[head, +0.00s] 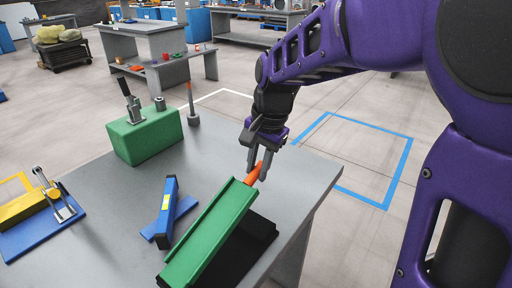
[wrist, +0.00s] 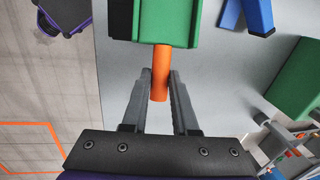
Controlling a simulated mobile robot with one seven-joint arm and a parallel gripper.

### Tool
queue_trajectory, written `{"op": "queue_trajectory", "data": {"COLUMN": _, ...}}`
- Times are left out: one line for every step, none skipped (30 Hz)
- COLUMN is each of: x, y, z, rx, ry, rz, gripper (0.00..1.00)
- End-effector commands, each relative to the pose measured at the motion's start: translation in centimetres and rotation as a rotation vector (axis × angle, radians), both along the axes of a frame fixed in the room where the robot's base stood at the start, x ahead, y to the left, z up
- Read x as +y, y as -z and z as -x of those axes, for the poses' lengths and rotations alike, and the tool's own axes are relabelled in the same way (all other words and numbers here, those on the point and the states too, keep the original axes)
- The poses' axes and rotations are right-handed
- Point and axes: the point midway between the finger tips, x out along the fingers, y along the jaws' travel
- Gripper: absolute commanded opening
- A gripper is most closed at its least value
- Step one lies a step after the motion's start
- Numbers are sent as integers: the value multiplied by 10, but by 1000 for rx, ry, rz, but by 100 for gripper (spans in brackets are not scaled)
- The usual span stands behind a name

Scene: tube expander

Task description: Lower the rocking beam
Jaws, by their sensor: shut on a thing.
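The rocking beam is a long green channel (head: 212,232) above a black base (head: 256,238) at the front edge of the grey table. An orange handle (head: 254,173) sticks out of its far end, towards my gripper. My gripper (head: 260,168) is shut on this handle, with a finger on each side. In the wrist view, the orange handle (wrist: 160,72) runs between the fingertips (wrist: 159,80), and the green beam end (wrist: 166,22) lies beyond them. How the beam rests on its base is hidden, and its exact tilt is hard to tell.
A blue piece with a yellow label (head: 166,213) lies just left of the beam. A green block with a lever (head: 145,134) and a thin post on a round grey base (head: 193,118) stand farther back. A blue-and-yellow fixture (head: 45,218) is at the left. The table's right side is clear.

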Motion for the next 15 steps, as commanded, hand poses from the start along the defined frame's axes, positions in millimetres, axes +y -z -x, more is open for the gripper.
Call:
{"op": "queue_trajectory", "data": {"x": -1, "y": 2, "z": -1, "rx": 6, "ry": 1, "rz": -3, "gripper": 0}}
{"op": "queue_trajectory", "data": {"x": -1, "y": 4, "z": -1, "rx": 12, "ry": 2, "rz": -7, "gripper": 0}}
{"op": "queue_trajectory", "data": {"x": -2, "y": 7, "z": -2, "rx": 25, "ry": 3, "rz": -15, "gripper": 0}}
{"op": "queue_trajectory", "data": {"x": -3, "y": 11, "z": -3, "rx": 35, "ry": 2, "rz": -23, "gripper": 0}}
{"op": "queue_trajectory", "data": {"x": -4, "y": 15, "z": -5, "rx": 49, "ry": 2, "rz": -31, "gripper": 0}}
{"op": "queue_trajectory", "data": {"x": -5, "y": 22, "z": -6, "rx": 69, "ry": 3, "rz": -46, "gripper": 0}}
{"op": "queue_trajectory", "data": {"x": -7, "y": 27, "z": -8, "rx": 84, "ry": 4, "rz": -57, "gripper": 0}}
{"op": "queue_trajectory", "data": {"x": -8, "y": 32, "z": -9, "rx": 100, "ry": 4, "rz": -70, "gripper": 0}}
{"op": "queue_trajectory", "data": {"x": -9, "y": 40, "z": -11, "rx": 120, "ry": 4, "rz": -86, "gripper": 0}}
{"op": "queue_trajectory", "data": {"x": -10, "y": 45, "z": -12, "rx": 134, "ry": 3, "rz": -98, "gripper": 0}}
{"op": "queue_trajectory", "data": {"x": -10, "y": 50, "z": -13, "rx": 149, "ry": 2, "rz": -109, "gripper": 0}}
{"op": "queue_trajectory", "data": {"x": -11, "y": 57, "z": -14, "rx": 170, "ry": 3, "rz": -125, "gripper": 0}}
{"op": "queue_trajectory", "data": {"x": -12, "y": 62, "z": -15, "rx": 184, "ry": 2, "rz": -136, "gripper": 0}}
{"op": "queue_trajectory", "data": {"x": -13, "y": 68, "z": -15, "rx": 200, "ry": 3, "rz": -149, "gripper": 0}}
{"op": "queue_trajectory", "data": {"x": -13, "y": 75, "z": -17, "rx": 218, "ry": 2, "rz": -163, "gripper": 0}}
